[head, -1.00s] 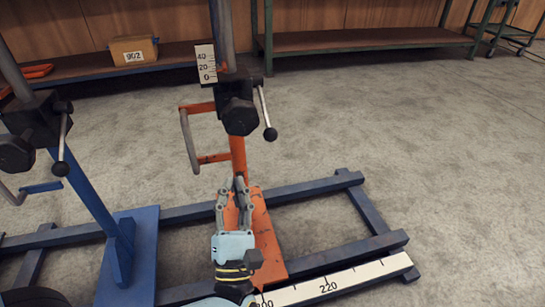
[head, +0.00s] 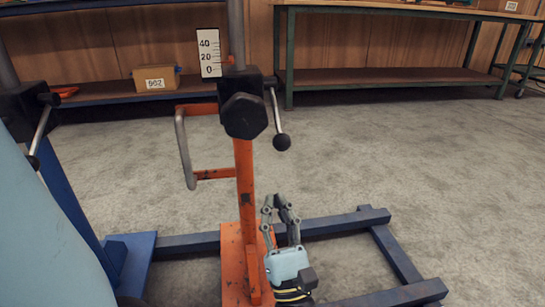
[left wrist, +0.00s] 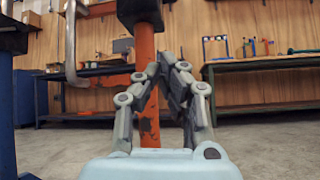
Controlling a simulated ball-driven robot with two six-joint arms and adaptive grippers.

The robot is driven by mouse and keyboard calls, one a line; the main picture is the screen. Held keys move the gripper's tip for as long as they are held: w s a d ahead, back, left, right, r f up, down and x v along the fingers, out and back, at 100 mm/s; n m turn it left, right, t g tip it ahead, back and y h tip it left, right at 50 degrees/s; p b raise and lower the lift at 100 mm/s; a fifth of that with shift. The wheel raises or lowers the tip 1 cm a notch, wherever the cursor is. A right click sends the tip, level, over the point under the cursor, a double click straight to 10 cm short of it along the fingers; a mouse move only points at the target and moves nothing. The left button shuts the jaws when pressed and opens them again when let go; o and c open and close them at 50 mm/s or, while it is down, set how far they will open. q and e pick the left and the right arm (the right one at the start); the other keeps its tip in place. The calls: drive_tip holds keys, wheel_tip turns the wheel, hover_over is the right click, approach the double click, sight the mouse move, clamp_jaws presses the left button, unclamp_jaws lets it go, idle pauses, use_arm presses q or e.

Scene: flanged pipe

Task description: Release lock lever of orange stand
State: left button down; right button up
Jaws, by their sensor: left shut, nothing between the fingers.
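The orange stand (head: 245,190) rises from its orange base plate in the head view, with a black clamp head and a scale plate (head: 210,53) on top. Its lock lever (head: 276,112) is a thin metal rod with a black ball end, hanging down on the clamp's right side. My left gripper (head: 280,202) is shut and empty, below the lever and just right of the post. In the left wrist view the fingertips (left wrist: 168,58) meet in front of the orange post (left wrist: 146,95). The lever cannot be made out there. My right gripper is not in view.
A grey handle (head: 184,150) sticks out left of the orange post. A blue stand with its own lever (head: 42,128) stands at the left. The blue floor frame (head: 330,224) runs behind my gripper. A green workbench (head: 400,80) stands at the back. The floor at right is open.

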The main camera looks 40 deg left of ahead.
sight(276, 113)
use_arm(q)
wheel_tip(276, 113, up, 8)
drive_tip(key=w+a+p, duration=0.2)
drive_tip(key=shift+w+a+r+p, duration=0.2)
drive_tip(key=shift+a+r+p, duration=0.05)
drive_tip(key=shift+a+p, duration=0.1)
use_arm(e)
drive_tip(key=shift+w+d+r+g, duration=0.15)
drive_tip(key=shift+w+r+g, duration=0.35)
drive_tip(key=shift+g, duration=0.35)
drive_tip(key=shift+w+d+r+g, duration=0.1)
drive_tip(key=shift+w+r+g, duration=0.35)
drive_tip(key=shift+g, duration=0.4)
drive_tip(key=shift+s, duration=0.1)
